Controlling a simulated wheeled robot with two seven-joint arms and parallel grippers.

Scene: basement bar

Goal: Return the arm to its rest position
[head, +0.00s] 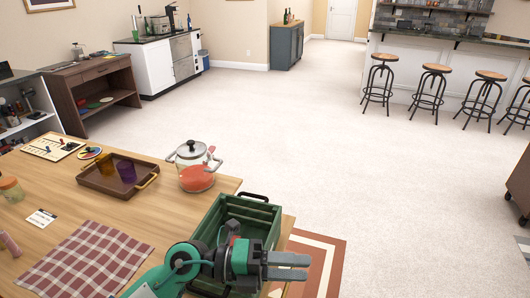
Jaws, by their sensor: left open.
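My left arm comes in from the bottom left, with a green wrist link. My left gripper (300,266) is over the near right corner of the wooden table (35,245) and points to the right. Its two grey fingers are apart, with nothing seen between them. A green crate (206,226) stands on the table behind and partly under the gripper, and the gripper hides its near part. A small dark red and green thing shows at the gripper's body, too unclear to name. My right gripper is not in view.
A pot (191,152) with red contents stands at the table's far edge. A brown tray (88,181) holds an amber cup (107,163) and a purple cup (126,171). A checked cloth (85,262) lies nearer. The floor (285,150) beyond is clear up to the bar stools (382,70).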

